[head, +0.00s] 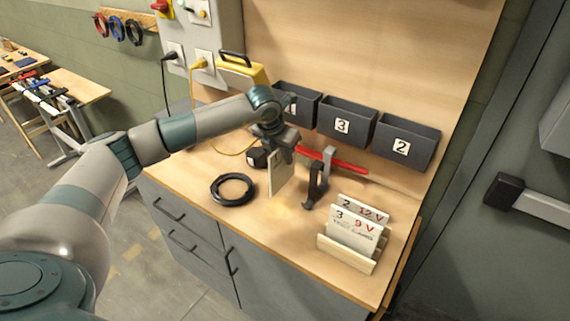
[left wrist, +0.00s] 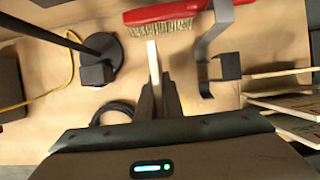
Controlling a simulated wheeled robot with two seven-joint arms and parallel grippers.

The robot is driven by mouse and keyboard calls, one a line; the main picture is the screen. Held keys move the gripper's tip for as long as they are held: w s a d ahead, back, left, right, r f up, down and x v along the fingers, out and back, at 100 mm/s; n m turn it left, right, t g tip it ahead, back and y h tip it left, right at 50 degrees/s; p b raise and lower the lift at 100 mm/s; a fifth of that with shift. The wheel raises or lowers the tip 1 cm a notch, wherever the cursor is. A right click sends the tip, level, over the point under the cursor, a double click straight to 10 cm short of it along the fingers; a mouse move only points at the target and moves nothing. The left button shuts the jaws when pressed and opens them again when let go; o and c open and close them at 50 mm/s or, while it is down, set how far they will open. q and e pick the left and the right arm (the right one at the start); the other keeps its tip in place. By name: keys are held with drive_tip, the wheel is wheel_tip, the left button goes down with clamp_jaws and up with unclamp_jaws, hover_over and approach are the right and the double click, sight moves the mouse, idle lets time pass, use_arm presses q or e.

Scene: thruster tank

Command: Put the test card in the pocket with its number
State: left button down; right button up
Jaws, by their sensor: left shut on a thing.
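My left gripper (head: 279,146) is shut on a pale test card (head: 279,174), which hangs upright above the middle of the workbench. In the left wrist view the held card (left wrist: 153,62) shows edge-on between the fingers; its number is not visible. Three dark wall pockets stand behind: the left one (head: 308,107) is partly hidden by my arm and its label reads as 1, then the pocket marked 3 (head: 362,122) and the pocket marked 2 (head: 419,139). A wooden rack (head: 345,256) at the front right holds cards reading "3 9 V" (head: 350,236) and "2 12 V" (head: 375,211). My right gripper is not in view.
A black cable coil (head: 232,201) lies left of the card. A dark bracket-like clamp (head: 316,185) stands to its right, with a red-handled brush (head: 345,166) behind. A yellow case (head: 243,76) and cable are at the back left. The bench front centre is clear.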

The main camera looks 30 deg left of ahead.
sight(285, 182)
use_arm(q)
drive_tip(key=shift+f+p, duration=0.65)
drive_tip(key=shift+f, duration=1.05)
drive_tip(key=c, duration=2.3)
unclamp_jaws()
drive_tip(key=shift+f, duration=0.15)
drive_tip(key=o, duration=0.4)
drive_tip(key=shift+r, duration=0.2)
